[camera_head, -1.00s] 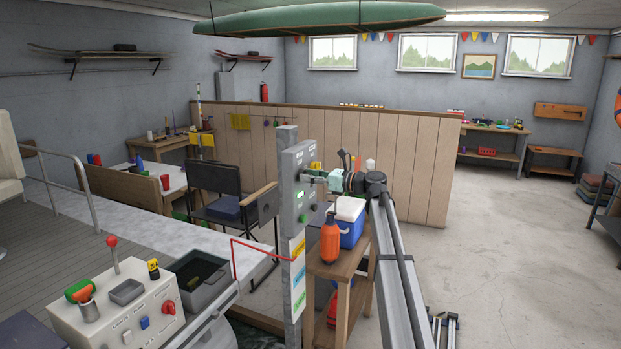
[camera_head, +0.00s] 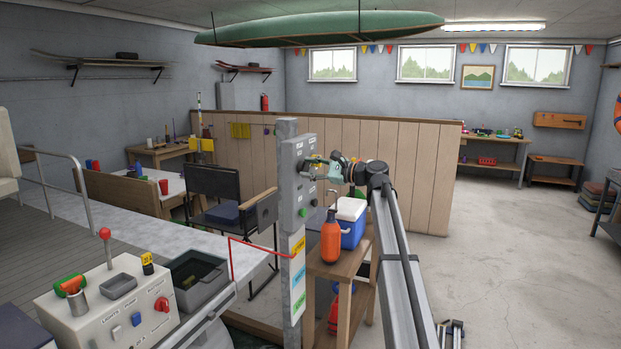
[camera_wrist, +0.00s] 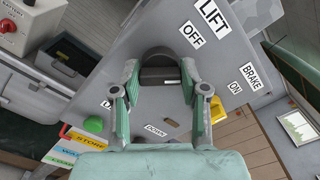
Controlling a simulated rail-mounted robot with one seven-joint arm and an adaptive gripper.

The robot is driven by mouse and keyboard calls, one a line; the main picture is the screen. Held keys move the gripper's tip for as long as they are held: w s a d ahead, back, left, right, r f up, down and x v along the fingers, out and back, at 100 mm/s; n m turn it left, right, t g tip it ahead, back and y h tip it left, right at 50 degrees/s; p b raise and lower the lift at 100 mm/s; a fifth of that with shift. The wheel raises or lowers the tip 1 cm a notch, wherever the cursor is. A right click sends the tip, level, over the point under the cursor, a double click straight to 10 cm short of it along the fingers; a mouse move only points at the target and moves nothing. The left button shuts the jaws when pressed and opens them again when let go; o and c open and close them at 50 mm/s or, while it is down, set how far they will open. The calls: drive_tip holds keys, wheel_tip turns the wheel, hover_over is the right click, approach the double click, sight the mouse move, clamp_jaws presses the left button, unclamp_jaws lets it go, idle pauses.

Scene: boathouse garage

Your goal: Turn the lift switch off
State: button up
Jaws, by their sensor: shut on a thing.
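The grey control panel (camera_head: 297,180) stands upright on a metal post, and its face fills the middle of the wrist view (camera_wrist: 215,75). It carries a LIFT label (camera_wrist: 213,16) with an OFF label (camera_wrist: 193,35) by it. My gripper (camera_wrist: 159,76) is at the panel, its two green-grey fingers closed on the dark lift switch (camera_wrist: 160,81). The fingers hide part of the switch, and I cannot tell its exact setting. In the head view my gripper (camera_head: 317,168) reaches the panel's upper part from the right.
A BRAKE label (camera_wrist: 251,77) and an ON label (camera_wrist: 235,88) are beside a yellow part (camera_wrist: 232,113). A green button (camera_wrist: 93,124) is lower on the panel. An orange bottle (camera_head: 330,238) and blue cooler (camera_head: 352,225) stand on a wooden stand below my arm.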

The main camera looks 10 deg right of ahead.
drive_tip(key=shift+f+n+b, duration=0.1)
drive_tip(key=shift+n+b, duration=3.65)
drive_tip(key=shift+n, duration=0.45)
drive_tip(key=o, duration=1.1)
drive_tip(key=shift+a, duration=0.1)
drive_tip(key=shift+o, duration=0.2)
drive_tip(key=v, duration=1.2)
